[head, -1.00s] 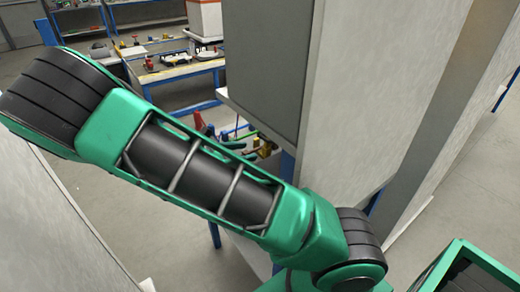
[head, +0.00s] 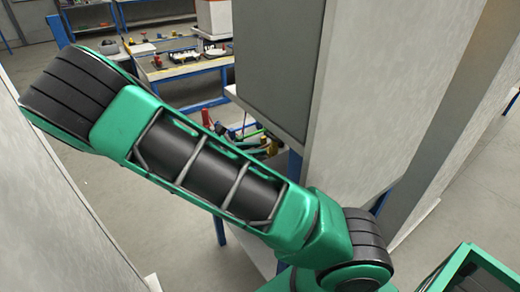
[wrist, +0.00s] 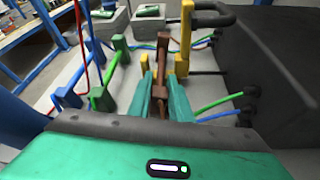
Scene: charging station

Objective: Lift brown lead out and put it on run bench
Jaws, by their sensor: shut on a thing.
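In the wrist view, my gripper (wrist: 161,98) has its two teal fingers shut on the brown lead (wrist: 160,92). The brown lead is an upright, bracket-like piece between the fingertips, and its top reaches up past them. Whether its lower end is clear of the surface below cannot be told. In the head view my own arm hides the gripper and the brown lead. No bench is marked as the run bench; a blue-framed bench (head: 188,70) with small items stands at the back.
In the wrist view, a yellow piece (wrist: 186,38) stands close behind the brown lead. Green pieces (wrist: 121,48) and blue pieces (wrist: 90,40) stand at left. A dark box (wrist: 265,65) with green and blue cables is at right. A tall grey cabinet (head: 375,90) stands beside my arm.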

